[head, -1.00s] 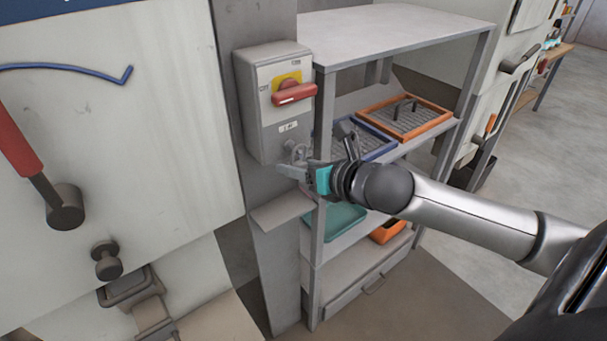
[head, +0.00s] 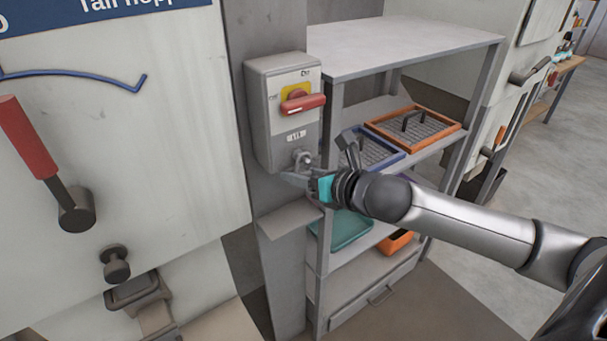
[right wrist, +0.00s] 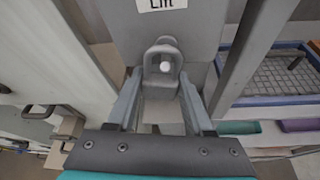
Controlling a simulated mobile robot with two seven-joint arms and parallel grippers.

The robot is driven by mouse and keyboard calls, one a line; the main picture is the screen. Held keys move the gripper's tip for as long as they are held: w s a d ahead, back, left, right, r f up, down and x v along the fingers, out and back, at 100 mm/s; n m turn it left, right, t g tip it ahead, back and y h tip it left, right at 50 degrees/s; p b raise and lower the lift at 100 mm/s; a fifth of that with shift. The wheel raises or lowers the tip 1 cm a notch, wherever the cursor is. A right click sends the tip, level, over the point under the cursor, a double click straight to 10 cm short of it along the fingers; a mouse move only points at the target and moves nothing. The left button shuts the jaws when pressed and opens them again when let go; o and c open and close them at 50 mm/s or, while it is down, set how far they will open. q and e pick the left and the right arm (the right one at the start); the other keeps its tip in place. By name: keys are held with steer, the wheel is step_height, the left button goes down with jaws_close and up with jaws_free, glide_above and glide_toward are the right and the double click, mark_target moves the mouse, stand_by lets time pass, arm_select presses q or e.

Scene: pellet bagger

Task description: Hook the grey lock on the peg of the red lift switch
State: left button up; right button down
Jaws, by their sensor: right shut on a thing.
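The red lift switch (head: 302,103) is a red handle on a yellow plate, on a grey box fixed to a grey post. The grey lock (head: 303,158) is at the bottom of the box front, and my right gripper (head: 300,178) is shut on it. In the right wrist view the lock (right wrist: 163,84) stands upright between the fingers, shackle up, below the "Lift" label. The pale round end of the peg (right wrist: 165,66) shows inside the shackle opening. I cannot tell how far the shackle sits over the peg. My left gripper is not in view.
A grey shelf rack (head: 410,42) stands close to the right of the box, holding an orange-rimmed tray (head: 452,130), a blue-rimmed tray (head: 400,158) and a teal tray (head: 350,232). A small grey ledge (head: 288,217) juts out below the gripper. A red-handled lever (head: 20,135) is at left.

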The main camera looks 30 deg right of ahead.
steer(key=shift+d+f, duration=0.1)
steer(key=shift+f, duration=0.1)
steer(key=shift+c, duration=1)
jaws_free()
steer(key=shift+s, duration=0.1)
steer(key=shift+a, duration=0.2)
steer(key=p+v, duration=0.5)
steer(key=v, duration=1)
steer(key=shift+d, duration=0.2)
